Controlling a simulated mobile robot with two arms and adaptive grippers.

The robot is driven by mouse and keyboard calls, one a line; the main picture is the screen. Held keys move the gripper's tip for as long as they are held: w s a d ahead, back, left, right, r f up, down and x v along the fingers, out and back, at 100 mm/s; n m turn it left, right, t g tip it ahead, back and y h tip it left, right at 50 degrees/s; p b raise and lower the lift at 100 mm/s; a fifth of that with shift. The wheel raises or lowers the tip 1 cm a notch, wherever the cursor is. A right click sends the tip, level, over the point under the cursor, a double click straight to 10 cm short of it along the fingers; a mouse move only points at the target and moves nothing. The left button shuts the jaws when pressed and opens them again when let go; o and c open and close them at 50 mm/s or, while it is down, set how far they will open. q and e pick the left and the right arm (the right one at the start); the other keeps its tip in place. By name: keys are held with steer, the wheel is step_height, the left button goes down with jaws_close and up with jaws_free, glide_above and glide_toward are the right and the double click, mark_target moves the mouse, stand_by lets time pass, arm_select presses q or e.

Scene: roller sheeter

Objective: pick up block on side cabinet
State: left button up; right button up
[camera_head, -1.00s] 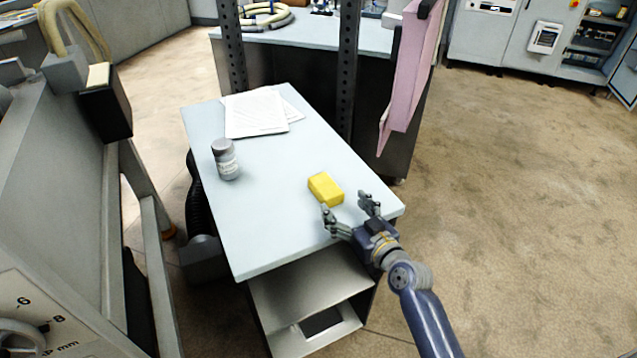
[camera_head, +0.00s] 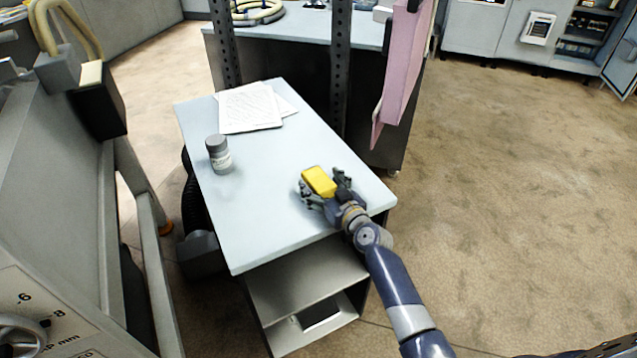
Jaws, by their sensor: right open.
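The yellow block (camera_head: 319,181) lies on the pale top of the side cabinet (camera_head: 262,222), near its right front part. My right gripper (camera_head: 323,188) is at the block, with its open fingers on either side of it. The near end of the block is partly hidden by the gripper. I cannot tell whether the fingers touch it. My left gripper is not in view.
A grey jar (camera_head: 218,154) stands on the left of the cabinet top, and paper sheets (camera_head: 250,108) lie at the back. Perforated posts (camera_head: 341,70) and a pink sheet (camera_head: 402,65) rise behind. A machine (camera_head: 60,200) stands at left.

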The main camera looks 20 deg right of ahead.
steer(key=c, duration=1.4)
steer(key=shift+r, duration=0.1)
steer(key=shift+r, duration=0.1)
